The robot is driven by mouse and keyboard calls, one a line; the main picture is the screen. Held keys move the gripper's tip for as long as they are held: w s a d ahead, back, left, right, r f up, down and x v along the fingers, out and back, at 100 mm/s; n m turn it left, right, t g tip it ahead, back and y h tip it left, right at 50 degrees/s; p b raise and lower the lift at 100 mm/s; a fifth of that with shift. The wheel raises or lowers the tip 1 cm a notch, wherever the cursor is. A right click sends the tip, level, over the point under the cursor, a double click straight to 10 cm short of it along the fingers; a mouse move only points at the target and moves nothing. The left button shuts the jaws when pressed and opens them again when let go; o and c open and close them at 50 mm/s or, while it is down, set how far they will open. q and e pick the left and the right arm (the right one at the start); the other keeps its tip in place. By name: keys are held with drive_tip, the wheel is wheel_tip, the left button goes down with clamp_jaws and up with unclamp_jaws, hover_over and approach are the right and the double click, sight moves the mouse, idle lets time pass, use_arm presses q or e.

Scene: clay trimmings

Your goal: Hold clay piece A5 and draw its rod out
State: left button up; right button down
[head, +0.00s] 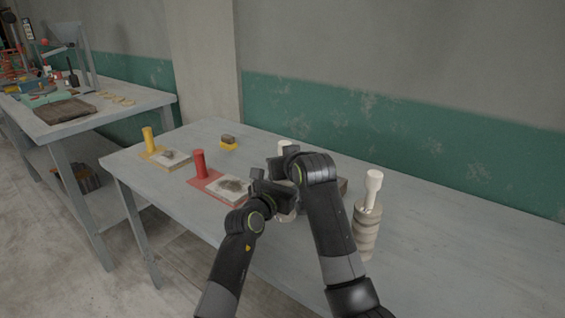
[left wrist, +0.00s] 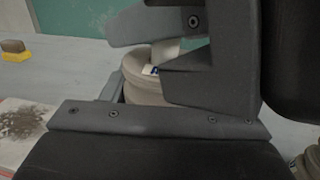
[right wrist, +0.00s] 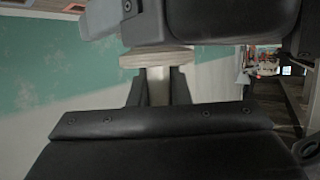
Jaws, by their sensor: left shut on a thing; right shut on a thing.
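A beige, ringed clay piece stands on the table and is mostly hidden behind my arms. In the left wrist view the clay piece (left wrist: 145,88) shows part of a label, apparently starting with "A"; the rest is covered. My left gripper (head: 272,187) is shut on its body. A pale rod (left wrist: 166,50) rises from its top. My right gripper (head: 288,164) is shut on the rod, whose white top (head: 284,146) shows above. In the right wrist view the pale rod (right wrist: 158,88) is between the fingers, beside a wide beige disc. How deep the rod sits is hidden.
Another ringed clay piece (head: 366,232) with a white rod (head: 373,190) stands close right of my right arm. Left are a red cylinder (head: 200,163), a yellow cylinder (head: 149,140), slabs with trimmings, and a brown-and-yellow block (head: 228,142). The table's right side is clear.

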drive_tip(key=shift+r, duration=1.15)
idle(0.8)
drive_tip(key=shift+r, duration=2.35)
use_arm(q)
drive_tip(key=o, duration=1.5)
